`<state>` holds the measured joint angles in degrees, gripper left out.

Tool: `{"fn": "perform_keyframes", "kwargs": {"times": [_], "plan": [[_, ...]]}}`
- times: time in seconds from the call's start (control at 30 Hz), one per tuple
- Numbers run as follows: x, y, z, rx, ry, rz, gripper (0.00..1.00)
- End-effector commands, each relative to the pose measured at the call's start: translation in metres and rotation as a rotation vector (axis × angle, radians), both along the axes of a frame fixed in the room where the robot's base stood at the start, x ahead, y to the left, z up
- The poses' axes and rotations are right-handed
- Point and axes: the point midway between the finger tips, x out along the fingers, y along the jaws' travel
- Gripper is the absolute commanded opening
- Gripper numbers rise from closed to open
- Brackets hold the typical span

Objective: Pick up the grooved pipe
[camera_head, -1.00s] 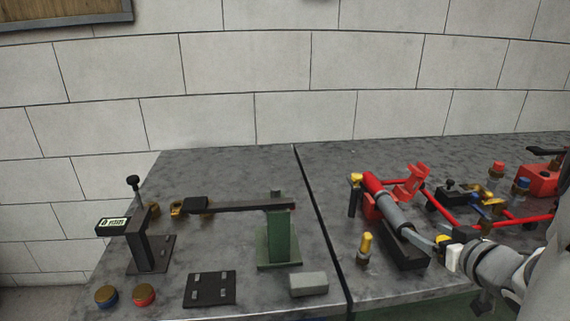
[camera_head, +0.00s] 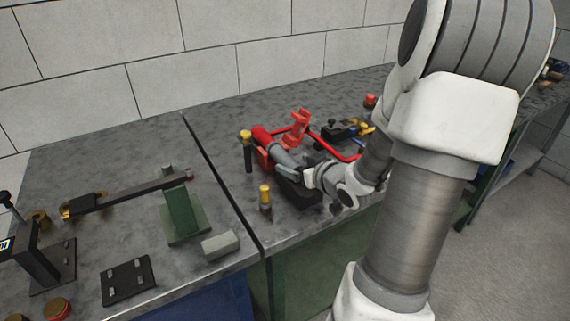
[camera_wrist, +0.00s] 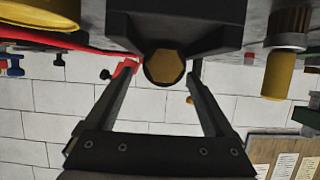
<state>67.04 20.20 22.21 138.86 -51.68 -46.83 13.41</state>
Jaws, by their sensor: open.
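The grey pipe (camera_head: 280,156) lies tilted over a black block (camera_head: 297,193) on the right-hand bench, with a red section at its upper left end. My gripper (camera_head: 298,173) is at the near, lower right end of the pipe. In the wrist view my open gripper (camera_wrist: 163,72) has one finger on each side of a round, dark-rimmed brownish end face (camera_wrist: 163,66), which seems to be the pipe's end in the dark notched block (camera_wrist: 215,18). The fingers look apart from it. Contact cannot be told; my wrist hides part of the near end.
A yellow-topped brass fitting (camera_head: 265,197) stands just left of the block, and a yellow-topped post (camera_head: 247,150) behind it. A red bracket (camera_head: 296,130) and red pipes lie beyond. A green stand (camera_head: 183,212) holds a long bar on the left bench. The front left bench has free patches.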

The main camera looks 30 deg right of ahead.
Motion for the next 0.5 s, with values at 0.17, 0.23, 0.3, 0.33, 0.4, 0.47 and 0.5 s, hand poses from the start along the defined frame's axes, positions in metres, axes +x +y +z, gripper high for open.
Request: {"fn": "perform_keyframes", "kwargs": {"times": [0.17, 0.23, 0.3, 0.33, 0.4, 0.47, 0.5], "plan": [[0.014, 0.001, -0.008, 0.001, -0.001, 0.003, 0.87], [0.024, 0.001, -0.013, 0.001, 0.0, 0.003, 0.87], [0.035, 0.001, -0.017, 0.001, -0.001, 0.002, 0.87], [0.038, 0.0, -0.018, 0.002, 0.0, 0.001, 0.87], [0.045, 0.0, -0.02, 0.001, -0.001, 0.001, 0.87], [0.049, 0.0, -0.021, 0.001, 0.0, 0.001, 0.87], [0.051, -0.001, -0.021, 0.0, 0.0, 0.001, 0.87]]}}
